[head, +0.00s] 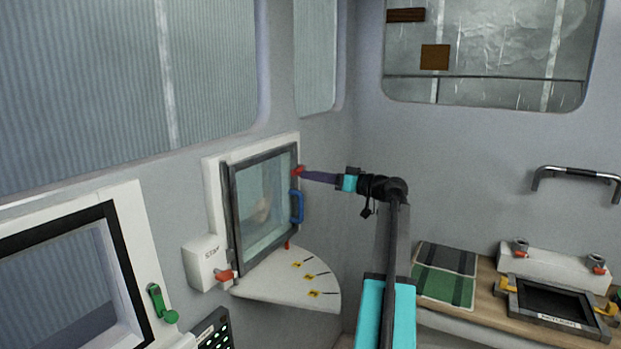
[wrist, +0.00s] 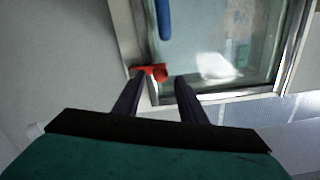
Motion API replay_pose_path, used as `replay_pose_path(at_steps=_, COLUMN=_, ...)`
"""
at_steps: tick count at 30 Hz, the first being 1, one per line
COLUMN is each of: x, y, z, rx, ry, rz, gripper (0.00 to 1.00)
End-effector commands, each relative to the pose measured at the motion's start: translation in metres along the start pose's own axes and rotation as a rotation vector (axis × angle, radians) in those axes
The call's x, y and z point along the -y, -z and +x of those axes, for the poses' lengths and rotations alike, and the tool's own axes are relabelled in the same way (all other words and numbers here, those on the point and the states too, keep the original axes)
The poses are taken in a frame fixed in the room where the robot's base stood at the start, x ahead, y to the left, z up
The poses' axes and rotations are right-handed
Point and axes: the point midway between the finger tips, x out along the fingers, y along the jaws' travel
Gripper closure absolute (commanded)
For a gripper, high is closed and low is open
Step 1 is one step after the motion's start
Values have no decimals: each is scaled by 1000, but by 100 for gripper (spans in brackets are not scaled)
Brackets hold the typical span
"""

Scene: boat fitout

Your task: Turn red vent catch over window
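The vent window (head: 264,205) is a glass pane in a dark frame, set in a white surround on the left wall. A red catch (head: 298,171) sits at its upper right corner. My gripper (head: 303,175) reaches it from the right, its fingertips close to the catch. In the wrist view, my gripper (wrist: 158,80) is open, with two dark fingers apart. The red catch (wrist: 152,72) shows just beyond the fingertips, across the left one and part of the gap. Contact cannot be told. A blue handle (head: 297,206) is on the same frame edge.
A second small red catch (head: 287,244) is at the window's lower edge. A white box marked STAY (head: 205,262) with a red lever stands at lower left. A white corner shelf (head: 275,290) with yellow tags lies below. A wooden counter (head: 485,290) is at right.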

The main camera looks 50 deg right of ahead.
Motion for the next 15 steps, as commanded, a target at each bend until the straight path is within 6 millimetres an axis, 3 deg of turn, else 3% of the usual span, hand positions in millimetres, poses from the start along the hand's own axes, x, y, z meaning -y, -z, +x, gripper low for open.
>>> replay_pose_path(at_steps=15, x=-1, y=-2, z=-83, rx=-2, ry=-3, rz=-1, gripper=62)
